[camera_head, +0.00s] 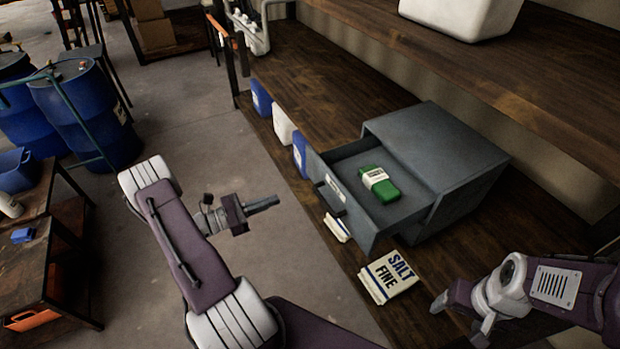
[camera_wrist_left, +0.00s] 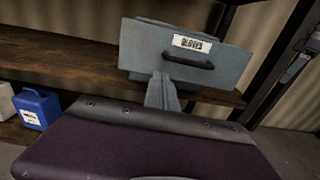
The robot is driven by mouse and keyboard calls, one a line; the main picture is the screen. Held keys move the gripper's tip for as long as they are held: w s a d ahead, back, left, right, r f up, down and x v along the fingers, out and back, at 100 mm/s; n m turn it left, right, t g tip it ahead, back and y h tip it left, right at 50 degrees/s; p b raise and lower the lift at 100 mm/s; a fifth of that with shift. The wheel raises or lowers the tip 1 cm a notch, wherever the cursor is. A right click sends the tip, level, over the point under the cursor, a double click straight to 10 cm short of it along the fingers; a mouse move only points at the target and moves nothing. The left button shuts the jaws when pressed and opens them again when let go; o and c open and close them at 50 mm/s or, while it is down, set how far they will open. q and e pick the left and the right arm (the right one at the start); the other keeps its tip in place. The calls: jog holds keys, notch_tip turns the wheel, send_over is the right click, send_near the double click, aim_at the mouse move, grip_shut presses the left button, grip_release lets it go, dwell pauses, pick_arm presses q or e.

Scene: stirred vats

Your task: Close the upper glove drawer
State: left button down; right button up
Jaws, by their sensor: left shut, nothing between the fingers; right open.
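The grey upper glove drawer (camera_head: 353,219) is pulled out of its grey cabinet (camera_head: 450,160) on the wooden bench, with a green packet with a white band (camera_head: 376,184) lying in it. In the left wrist view its front (camera_wrist_left: 145,50) shows a GLOVES label and a dark handle (camera_wrist_left: 188,62). My left gripper (camera_head: 277,201) is shut and empty, in the air left of the drawer front and apart from it. Its shut fingers (camera_wrist_left: 163,95) point towards the drawer front in the left wrist view. My right gripper (camera_head: 456,322) is open, low at the right near the salt packs.
Salt packs (camera_head: 391,275) lie on the bench in front of the cabinet. Blue and white containers (camera_head: 284,126) stand along the bench's left edge. A shelf (camera_head: 500,60) overhangs the back. Blue barrels (camera_head: 87,110) stand far left.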

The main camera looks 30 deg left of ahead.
pick_arm(q)
jog(key=p, duration=0.4)
send_near(320, 180)
jog(key=shift+t, duration=0.3)
jog(key=x, duration=0.7)
jog(key=shift+s+d, duration=0.1)
jog(key=b+x, duration=0.3)
jog(key=x, duration=0.3)
jog(key=b+x, duration=0.3)
jog(key=x, duration=0.4)
jog(key=f+b+x, duration=0.1)
jog(key=b+x, duration=0.2)
jog(key=x, duration=0.3)
jog(key=shift+w+b, duration=0.3)
jog(key=shift+b, duration=0.05)
jog(key=shift+w+d+r, duration=0.15)
jog(key=shift+w+d, duration=0.1)
jog(key=shift+w, duration=0.15)
jog(key=shift+r+b, duration=0.25)
jog(key=shift+b, duration=0.05)
jog(key=shift+r, duration=0.1)
